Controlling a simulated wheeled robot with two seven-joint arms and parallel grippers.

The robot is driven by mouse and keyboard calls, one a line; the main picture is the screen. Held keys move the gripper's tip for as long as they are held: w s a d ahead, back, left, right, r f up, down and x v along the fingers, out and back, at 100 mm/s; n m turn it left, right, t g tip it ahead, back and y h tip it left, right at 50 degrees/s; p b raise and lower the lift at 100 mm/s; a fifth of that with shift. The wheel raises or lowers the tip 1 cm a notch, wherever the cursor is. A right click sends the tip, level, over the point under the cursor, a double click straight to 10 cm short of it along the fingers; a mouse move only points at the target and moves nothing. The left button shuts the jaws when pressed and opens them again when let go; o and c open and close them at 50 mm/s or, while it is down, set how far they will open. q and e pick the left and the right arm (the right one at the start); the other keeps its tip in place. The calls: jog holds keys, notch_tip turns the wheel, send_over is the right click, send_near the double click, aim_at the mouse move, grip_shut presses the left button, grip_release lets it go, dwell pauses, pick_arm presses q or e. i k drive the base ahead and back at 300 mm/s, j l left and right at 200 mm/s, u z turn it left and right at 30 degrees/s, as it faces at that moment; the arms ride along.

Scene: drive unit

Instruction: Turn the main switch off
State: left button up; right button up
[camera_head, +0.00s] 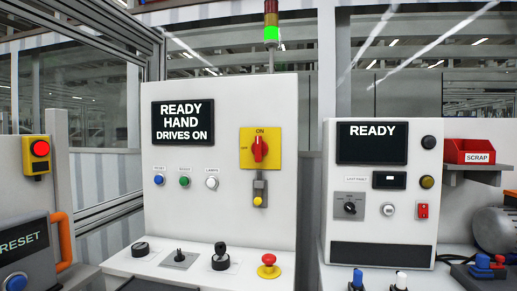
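The main switch (260,149) is a red rotary handle on a yellow plate (275,162), at the right of the middle white control panel. Its handle stands upright, toward the ON label at the top; an OFF label is at the left of the plate. The screen (184,122) on this panel reads READY HAND DRIVES ON. A grey part with a yellow round piece (258,200) sits just below the plate. Neither of my grippers is in view.
The desk below the panel carries several black controls and a red emergency button (268,267). The signal tower (271,33) shows green. A second panel (380,190) stands right, with a red SCRAP bin (469,151) beside it. An orange handle (63,240) is at left.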

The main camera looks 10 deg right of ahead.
aim_at(260, 148)
jog(key=i+j+z, duration=0.1)
jog(key=z, duration=0.25)
jog(key=i+j+z, duration=0.2)
jog(key=z, duration=0.2)
jog(key=i+j+z, duration=0.15)
jog(key=z, duration=0.2)
